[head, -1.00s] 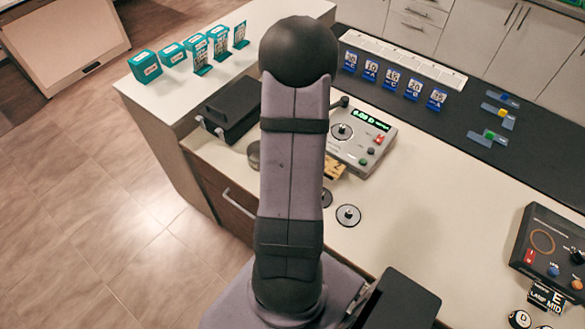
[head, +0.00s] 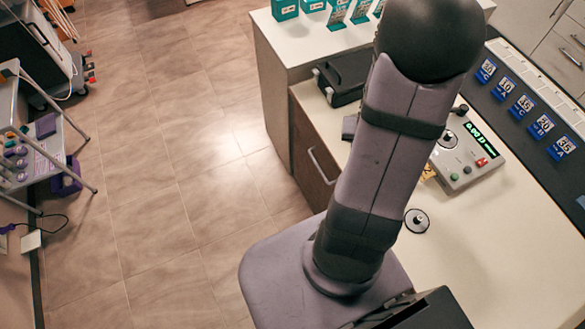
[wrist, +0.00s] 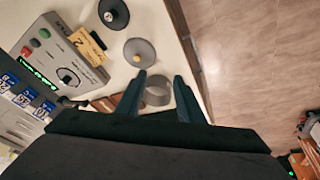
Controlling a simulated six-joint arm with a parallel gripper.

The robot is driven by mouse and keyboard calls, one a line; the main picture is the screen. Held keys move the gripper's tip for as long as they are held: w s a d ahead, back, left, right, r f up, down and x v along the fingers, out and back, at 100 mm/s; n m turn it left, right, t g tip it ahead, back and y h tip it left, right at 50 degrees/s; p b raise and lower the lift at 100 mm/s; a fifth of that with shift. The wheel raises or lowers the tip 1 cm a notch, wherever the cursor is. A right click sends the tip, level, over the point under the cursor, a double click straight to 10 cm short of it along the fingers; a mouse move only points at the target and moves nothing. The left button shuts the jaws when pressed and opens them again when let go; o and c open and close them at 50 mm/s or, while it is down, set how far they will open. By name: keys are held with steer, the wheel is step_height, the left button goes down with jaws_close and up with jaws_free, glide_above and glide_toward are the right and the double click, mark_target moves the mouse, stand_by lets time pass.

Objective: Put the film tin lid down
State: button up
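The film tin lid (wrist: 158,93) shows in the wrist view as a shallow grey round piece between the two dark fingers of my gripper (wrist: 159,78). Its sides meet both fingers, and my gripper looks shut on it. The counter lies beyond it; how high the lid is above the counter I cannot tell. In the head view my arm hides the gripper. A small grey piece beside the arm, near the counter's edge, is too unclear to name.
Two round reels (wrist: 139,52) (wrist: 114,13) and a yellow card marked 2 (wrist: 88,45) lie near my gripper. The control box (head: 468,150) stands behind them. A black case (head: 340,82) is at the counter's left end. The counter's right front (head: 480,245) is clear.

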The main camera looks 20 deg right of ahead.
steer(key=s+a+r+n+g+y, duration=0.1)
steer(key=a+r+n, duration=0.2)
steer(key=a, duration=0.9)
steer(key=s+a+r+n+g+y, duration=0.1)
steer(key=a+r+n, duration=0.2)
steer(key=a, duration=0.9)
steer(key=shift+s+r+n+y, duration=0.2)
steer(key=shift+r+n+y, duration=0.2)
steer(key=shift+r, duration=0.25)
step_height(320, 180, down, 3)
steer(key=b, duration=0.3)
steer(key=shift+f, duration=0.15)
step_height(320, 180, down, 21)
steer(key=b, duration=2.1)
